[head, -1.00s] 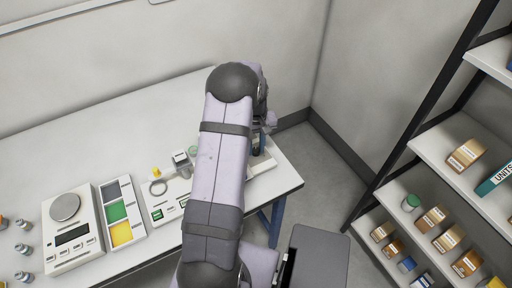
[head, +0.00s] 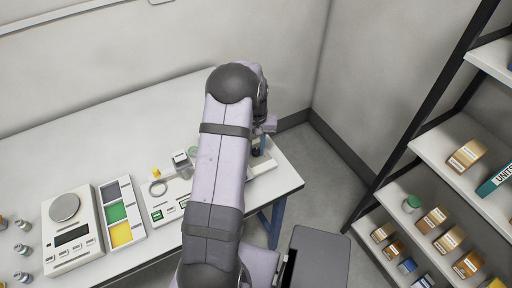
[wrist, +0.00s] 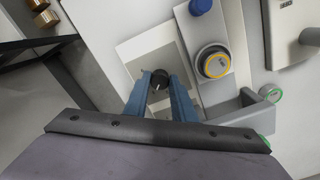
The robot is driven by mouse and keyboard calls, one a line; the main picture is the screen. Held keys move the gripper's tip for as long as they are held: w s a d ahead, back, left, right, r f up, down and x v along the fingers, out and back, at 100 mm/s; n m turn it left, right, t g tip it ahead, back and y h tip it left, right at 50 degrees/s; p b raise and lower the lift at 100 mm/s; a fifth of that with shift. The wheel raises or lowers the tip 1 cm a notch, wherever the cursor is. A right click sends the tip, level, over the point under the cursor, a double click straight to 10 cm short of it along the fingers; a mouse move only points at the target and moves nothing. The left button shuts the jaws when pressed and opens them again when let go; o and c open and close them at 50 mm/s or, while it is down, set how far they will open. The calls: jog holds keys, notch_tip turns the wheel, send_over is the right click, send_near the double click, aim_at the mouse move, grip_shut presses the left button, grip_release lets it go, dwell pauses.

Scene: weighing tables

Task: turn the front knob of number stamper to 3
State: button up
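In the wrist view a small black knob (wrist: 159,80) with a pale mark on it stands on a light plate (wrist: 140,48). My gripper (wrist: 160,77) has its two blue fingers on either side of this knob. Their tips are very close to its sides; I cannot tell whether they touch or grip it. In the head view my gripper (head: 262,145) is at the right end of the table, over a pale device base (head: 263,167), mostly hidden by my arm. I cannot read any number at the knob.
A round dial with a yellow ring (wrist: 215,64) and a blue cap (wrist: 201,6) are right of the knob in the wrist view. A scale (head: 85,258) and a colored tray (head: 110,187) stand at left. A stocked shelf (head: 455,150) is at right.

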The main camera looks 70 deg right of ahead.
aim_at(256, 151)
jog(key=o, duration=0.4)
jog(key=shift+c, duration=0.2)
jog(key=shift+r+b, duration=1)
jog(key=shift+r, duration=2.7)
